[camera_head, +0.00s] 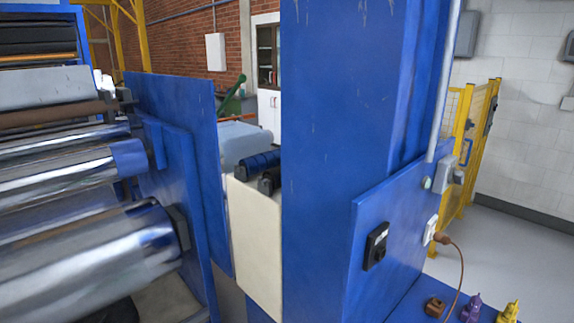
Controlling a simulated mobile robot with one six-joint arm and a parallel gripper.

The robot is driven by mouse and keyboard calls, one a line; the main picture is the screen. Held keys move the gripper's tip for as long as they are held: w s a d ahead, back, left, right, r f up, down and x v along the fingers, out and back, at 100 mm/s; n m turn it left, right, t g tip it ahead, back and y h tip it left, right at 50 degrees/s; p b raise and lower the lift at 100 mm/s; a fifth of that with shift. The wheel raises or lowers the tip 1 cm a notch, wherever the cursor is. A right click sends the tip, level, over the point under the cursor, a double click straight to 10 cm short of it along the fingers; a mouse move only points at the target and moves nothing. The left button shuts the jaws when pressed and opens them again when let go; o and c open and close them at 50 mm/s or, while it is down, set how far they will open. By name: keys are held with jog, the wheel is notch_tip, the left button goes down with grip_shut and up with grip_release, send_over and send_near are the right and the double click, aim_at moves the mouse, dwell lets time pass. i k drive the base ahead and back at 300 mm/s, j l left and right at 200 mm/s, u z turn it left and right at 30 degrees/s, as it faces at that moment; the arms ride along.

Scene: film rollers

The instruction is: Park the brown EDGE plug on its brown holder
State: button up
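The brown plug (443,239) sits at the white socket (430,230) on the right side of the blue machine panel. Its brown cable (462,268) arcs out to the right and hangs down to the bottom edge of the view. A brown block (435,307), which looks like the brown holder, stands on the blue ledge below, with no plug visible on it. My gripper is not in view.
A purple plug (472,307) and a yellow plug (508,312) stand right of the brown block. A black socket (376,246) and a grey switch box (447,175) are on the panel. Metal rollers (100,262) fill the left. Grey floor (510,245) is open at right, before a yellow fence (480,150).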

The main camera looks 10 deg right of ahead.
aim_at(443, 239)
jog(key=z, duration=1.1)
